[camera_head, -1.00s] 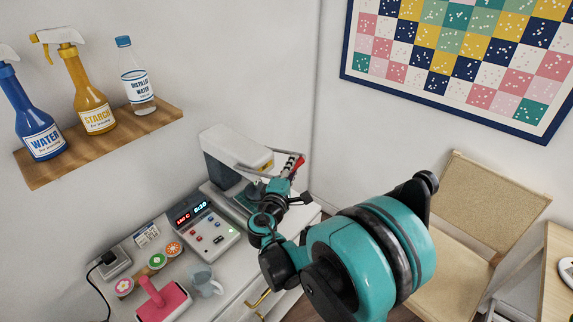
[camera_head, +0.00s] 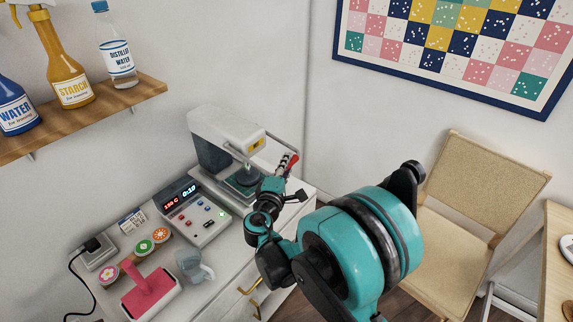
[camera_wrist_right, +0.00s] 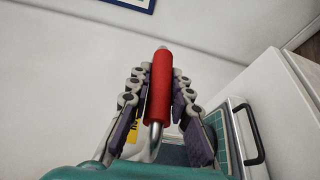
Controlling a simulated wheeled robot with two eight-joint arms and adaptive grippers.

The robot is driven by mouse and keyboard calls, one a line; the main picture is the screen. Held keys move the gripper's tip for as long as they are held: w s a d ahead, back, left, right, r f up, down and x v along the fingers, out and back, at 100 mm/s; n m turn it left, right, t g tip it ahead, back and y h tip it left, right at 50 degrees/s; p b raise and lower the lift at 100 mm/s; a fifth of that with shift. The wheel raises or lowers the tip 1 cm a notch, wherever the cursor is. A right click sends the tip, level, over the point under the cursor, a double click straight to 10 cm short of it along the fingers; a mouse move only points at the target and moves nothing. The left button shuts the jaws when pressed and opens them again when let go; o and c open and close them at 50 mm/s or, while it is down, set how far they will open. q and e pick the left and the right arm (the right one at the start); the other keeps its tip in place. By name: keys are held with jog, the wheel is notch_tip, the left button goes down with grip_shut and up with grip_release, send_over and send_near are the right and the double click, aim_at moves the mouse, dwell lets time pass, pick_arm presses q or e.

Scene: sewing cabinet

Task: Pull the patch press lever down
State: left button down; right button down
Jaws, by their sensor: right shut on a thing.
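The patch press (camera_head: 215,132) is a white machine at the back right of the cabinet top, with a green-topped pad (camera_head: 243,183) beneath its head. Its lever has a bent metal rod and a red handle (camera_head: 293,161). My right gripper (camera_head: 287,164) reaches in from the right and is shut around the red handle. In the right wrist view, the red handle (camera_wrist_right: 159,92) stands between the two fingers of my right gripper (camera_wrist_right: 161,78). The rod shows below it. The gripper and forearm hide part of the lever in the head view. My left gripper is not in view.
A control box (camera_head: 195,212) with a lit display stands left of the press. A shelf (camera_head: 90,118) with bottles is above. A chair (camera_head: 480,210) stands to the right.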

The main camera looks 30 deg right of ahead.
jog(key=shift+s+d, duration=0.1)
jog(key=c, duration=1.4)
grip_release()
jog(key=shift+s, duration=0.1)
jog(key=shift+o, duration=0.2)
jog(key=v, duration=1.2)
